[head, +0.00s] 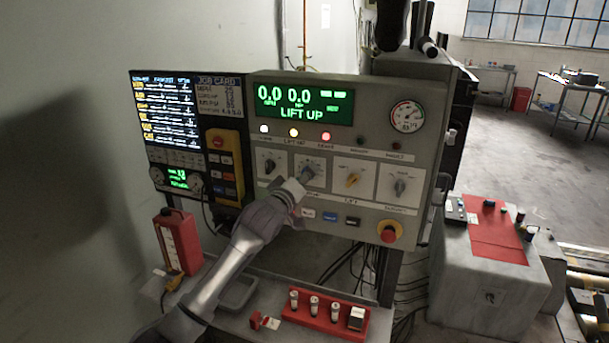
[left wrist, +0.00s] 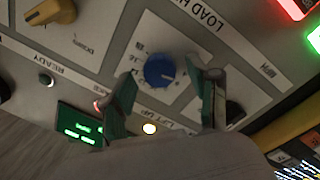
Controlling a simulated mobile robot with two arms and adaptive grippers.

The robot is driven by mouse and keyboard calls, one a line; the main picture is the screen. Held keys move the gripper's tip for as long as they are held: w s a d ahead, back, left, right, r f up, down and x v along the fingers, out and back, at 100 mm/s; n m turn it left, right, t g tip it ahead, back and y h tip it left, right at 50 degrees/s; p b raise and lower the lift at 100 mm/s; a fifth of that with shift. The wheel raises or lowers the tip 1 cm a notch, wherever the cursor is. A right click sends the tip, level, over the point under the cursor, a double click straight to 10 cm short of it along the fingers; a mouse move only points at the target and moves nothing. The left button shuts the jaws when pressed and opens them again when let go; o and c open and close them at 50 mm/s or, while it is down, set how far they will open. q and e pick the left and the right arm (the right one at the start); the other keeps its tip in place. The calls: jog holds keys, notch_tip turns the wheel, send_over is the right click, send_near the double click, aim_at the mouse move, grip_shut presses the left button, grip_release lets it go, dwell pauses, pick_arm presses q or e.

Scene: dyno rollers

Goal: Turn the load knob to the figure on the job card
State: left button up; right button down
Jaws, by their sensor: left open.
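The load knob (left wrist: 160,70) is round and blue, on a pale dial plate with small figures around it and a "LOAD" label, upside down in the left wrist view. In the head view the load knob (head: 307,174) is on the grey console, partly behind my gripper. My left gripper (left wrist: 170,77) is open, its green-padded fingertips on either side of the knob with gaps visible; I cannot tell how deep they reach. It also shows in the head view (head: 296,188). The job card (head: 218,98) is at the console's upper left; its figures are too small to read. My right gripper is not in view.
The green display (head: 303,104) reads 0.0, 0.0 and LIFT UP. Other knobs (head: 353,179) stand close beside the load knob. A red stop button (head: 389,234) is at the lower right. A red tray (head: 325,317) with small parts lies on the bench below.

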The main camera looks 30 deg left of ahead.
pick_arm(q)
jog(key=shift+w, duration=0.1)
jog(key=c, duration=1.2)
jog(key=shift+o, duration=0.2)
jog(key=shift+d+m+g+y+p, duration=0.1)
jog(key=shift+m+g+y+p, duration=0.2)
jog(key=shift+m+p, duration=3.55)
jog(key=shift+m+g+y+p, duration=0.2)
jog(key=shift+m+y, duration=0.2)
jog(key=shift+m, duration=7.05)
